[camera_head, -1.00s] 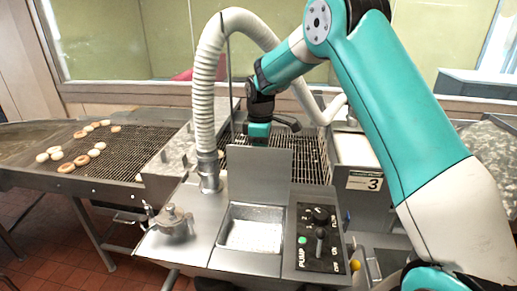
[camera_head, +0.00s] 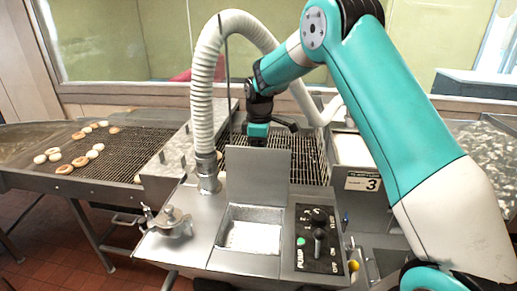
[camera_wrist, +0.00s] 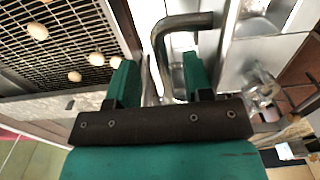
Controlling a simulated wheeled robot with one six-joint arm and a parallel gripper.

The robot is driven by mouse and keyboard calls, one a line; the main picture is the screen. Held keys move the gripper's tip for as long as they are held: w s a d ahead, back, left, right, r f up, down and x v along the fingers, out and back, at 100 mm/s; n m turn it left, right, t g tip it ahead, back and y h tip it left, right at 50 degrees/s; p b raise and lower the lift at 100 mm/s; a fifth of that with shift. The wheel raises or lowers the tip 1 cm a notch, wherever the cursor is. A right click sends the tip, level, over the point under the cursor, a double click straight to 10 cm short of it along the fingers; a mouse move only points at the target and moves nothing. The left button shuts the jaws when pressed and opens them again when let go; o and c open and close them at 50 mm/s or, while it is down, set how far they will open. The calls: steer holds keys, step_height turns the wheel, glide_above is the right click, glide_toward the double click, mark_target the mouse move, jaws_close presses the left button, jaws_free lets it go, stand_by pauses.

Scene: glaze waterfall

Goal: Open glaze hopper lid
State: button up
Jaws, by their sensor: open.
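The glaze hopper lid (camera_head: 258,175) is a flat grey metal panel. It stands upright behind the hopper opening (camera_head: 252,232), which shows a pale, glossy inside. My gripper (camera_head: 257,138) is just behind and above the lid's top edge, and the lid's edge hides its lower part. In the wrist view my gripper (camera_wrist: 160,72) has its two green fingers apart. A bent metal bar (camera_wrist: 187,22), perhaps the lid's handle, reaches down between the fingers. I cannot tell if it touches either finger.
A control panel (camera_head: 319,238) with knobs is right of the opening. A metal fitting (camera_head: 172,222) is at its left. A ribbed white hose (camera_head: 203,100) arches over behind. A mesh conveyor (camera_head: 125,150) carries doughnuts at the left. The window glass (camera_head: 130,40) is behind.

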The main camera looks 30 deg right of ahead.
step_height(320, 180, up, 9)
stand_by(0.8)
steer(key=s+a+f+m+y+b, duration=0.1)
steer(key=s+a+f+b, duration=0.4)
steer(key=s, duration=0.7)
steer(key=s+a+f+m+y+b, duration=0.1)
steer(key=s+a+f+b, duration=0.4)
steer(key=s, duration=0.7)
steer(key=s+a+f+m+y+b, duration=0.1)
steer(key=s+a+f+y+b, duration=0.1)
steer(key=s+a+f+b, duration=0.4)
steer(key=s+a+b, duration=0.1)
steer(key=s+b, duration=0.2)
steer(key=s, duration=0.3)
steer(key=shift+s+a+m, duration=0.25)
steer(key=shift+a+m, duration=0.15)
